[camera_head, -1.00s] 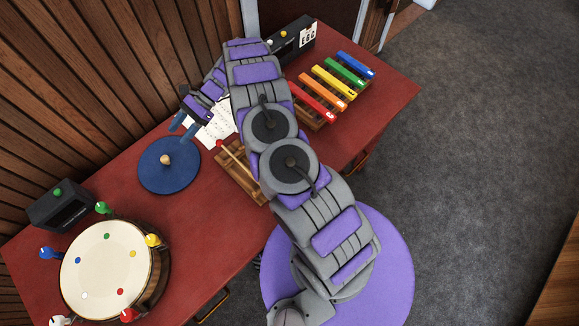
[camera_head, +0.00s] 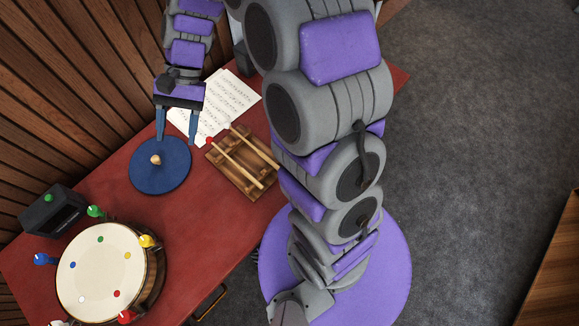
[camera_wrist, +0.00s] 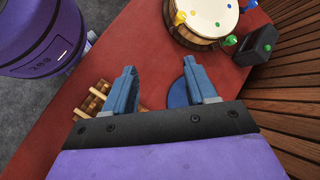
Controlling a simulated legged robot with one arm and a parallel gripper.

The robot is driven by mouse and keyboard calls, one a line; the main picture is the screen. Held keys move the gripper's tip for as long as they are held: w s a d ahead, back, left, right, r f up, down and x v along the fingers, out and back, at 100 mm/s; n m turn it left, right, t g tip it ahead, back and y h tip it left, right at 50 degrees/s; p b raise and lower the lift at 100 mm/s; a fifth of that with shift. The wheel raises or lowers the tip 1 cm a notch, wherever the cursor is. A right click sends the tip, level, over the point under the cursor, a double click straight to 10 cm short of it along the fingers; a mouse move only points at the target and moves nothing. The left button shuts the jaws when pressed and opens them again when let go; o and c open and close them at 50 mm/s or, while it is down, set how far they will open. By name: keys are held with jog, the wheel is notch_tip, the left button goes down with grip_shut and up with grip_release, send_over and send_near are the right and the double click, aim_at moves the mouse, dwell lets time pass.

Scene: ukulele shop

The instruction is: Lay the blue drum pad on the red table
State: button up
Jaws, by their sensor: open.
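The blue drum pad (camera_head: 160,178) is a flat round disc with a small tan knob in its middle. It lies flat on the red table (camera_head: 205,215), left of the wooden mallet tray. My gripper (camera_head: 177,125) is open and empty, with its blue fingers pointing down by the pad's far edge. In the wrist view the spread fingers of my gripper (camera_wrist: 163,88) show, and the pad (camera_wrist: 178,94) is partly hidden behind the right finger. I cannot tell how high the fingertips are above the table.
A wooden tray with mallets (camera_head: 235,172) and sheet music (camera_head: 215,108) lie beside the pad. A round drum (camera_head: 100,265) with coloured pegs and a dark box (camera_head: 55,210) stand at the left. A wood-slat wall (camera_head: 80,90) runs behind the table.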

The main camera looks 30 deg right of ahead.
jog(key=s+d+r+n+t+h, duration=0.1)
jog(key=s+d+n+h, duration=0.1)
jog(key=s+d, duration=0.5)
jog(key=s+d+r+n+t+h, duration=0.2)
jog(key=s+d, duration=0.5)
jog(key=s, duration=0.9)
jog(key=n+h, duration=0.1)
jog(key=h, duration=0.1)
jog(key=shift+d+h, duration=0.4)
jog(key=shift+a+r, duration=0.1)
jog(key=shift+a, duration=0.05)
